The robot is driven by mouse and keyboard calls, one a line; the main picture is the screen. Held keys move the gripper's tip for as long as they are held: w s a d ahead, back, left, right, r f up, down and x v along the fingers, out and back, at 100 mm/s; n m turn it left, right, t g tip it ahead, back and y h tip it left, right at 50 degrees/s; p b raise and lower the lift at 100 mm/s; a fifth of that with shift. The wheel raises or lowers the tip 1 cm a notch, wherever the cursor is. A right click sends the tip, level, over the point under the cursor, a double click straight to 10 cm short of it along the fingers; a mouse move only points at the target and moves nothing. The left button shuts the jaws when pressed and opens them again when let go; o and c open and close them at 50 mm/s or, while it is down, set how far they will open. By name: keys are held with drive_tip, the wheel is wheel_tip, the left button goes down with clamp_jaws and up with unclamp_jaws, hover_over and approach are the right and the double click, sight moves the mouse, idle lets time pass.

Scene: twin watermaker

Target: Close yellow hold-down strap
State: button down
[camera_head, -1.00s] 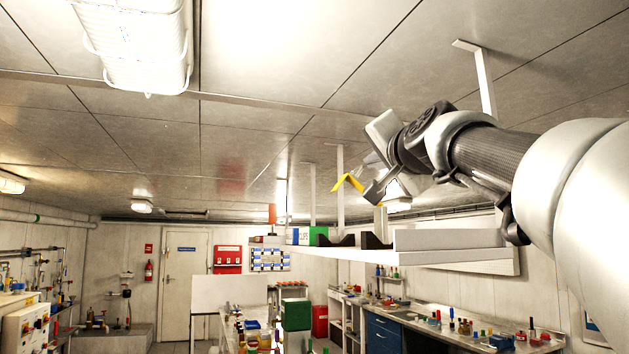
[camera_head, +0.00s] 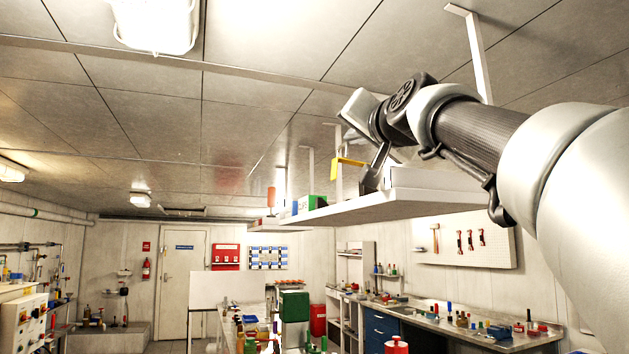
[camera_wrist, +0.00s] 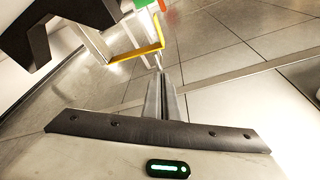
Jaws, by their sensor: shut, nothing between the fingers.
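The yellow hold-down strap (camera_head: 347,162) is a bent, narrow bar at the left part of a white overhead shelf. It also shows in the wrist view (camera_wrist: 138,52) as an angled bar standing out, with a thin upright part at its corner. My gripper (camera_head: 352,137) is just above the strap in the head view. In the wrist view its fingers (camera_wrist: 158,66) are shut together and empty, with their tips close to the strap's corner. I cannot tell whether they touch it. Black cradle pieces (camera_wrist: 45,40) are beside the strap.
The white shelf (camera_head: 420,207) hangs from the ceiling by white brackets (camera_head: 470,50). A green box (camera_head: 307,204) stands left of the strap. A workbench (camera_head: 420,318) with small items is below. Open air lies left of the shelf.

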drive_tip(key=shift+s+a+f, duration=0.1)
drive_tip(key=shift+a+f, duration=0.1)
drive_tip(key=shift+f, duration=0.2)
drive_tip(key=shift+b, duration=0.3)
